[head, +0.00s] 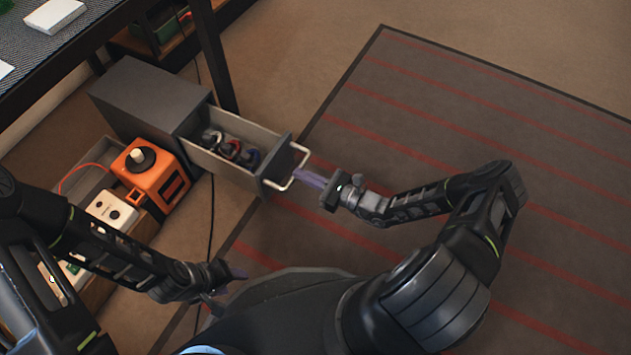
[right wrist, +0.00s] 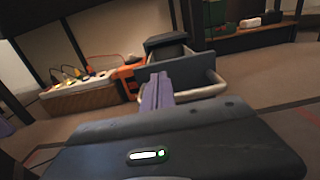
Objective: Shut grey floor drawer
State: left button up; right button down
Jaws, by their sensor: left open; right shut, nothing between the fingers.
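The grey floor drawer (head: 232,143) is pulled out of its dark grey cabinet (head: 150,97) under the table. Several small dark items with red, blue and white parts lie inside it. Its front panel (head: 277,166) carries a pale bar handle (head: 300,170). My right gripper (head: 300,175) is shut and empty, its purple fingers at the handle; I cannot tell whether they touch it. In the right wrist view the fingers (right wrist: 156,92) point at the drawer front (right wrist: 182,80). My left gripper (head: 238,275) is open, low at the left near my base, away from the drawer.
An orange box with a black knob (head: 150,175) stands left of the drawer, by a crate with white devices (head: 110,208). A table leg (head: 215,55) rises behind the cabinet. A dark cable runs on the floor. The striped rug (head: 450,130) at the right is clear.

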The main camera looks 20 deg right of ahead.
aim_at(271, 160)
jog(key=b+x, duration=0.1)
jog(key=x, duration=0.5)
jog(key=shift+f+b, duration=0.15)
jog(key=shift+b, duration=0.25)
jog(key=shift+w+a, duration=0.4)
jog(key=shift+w, duration=0.2)
pick_arm(q)
jog(key=f, duration=0.2)
jog(key=shift+w+f, duration=0.2)
jog(key=shift+f, duration=0.15)
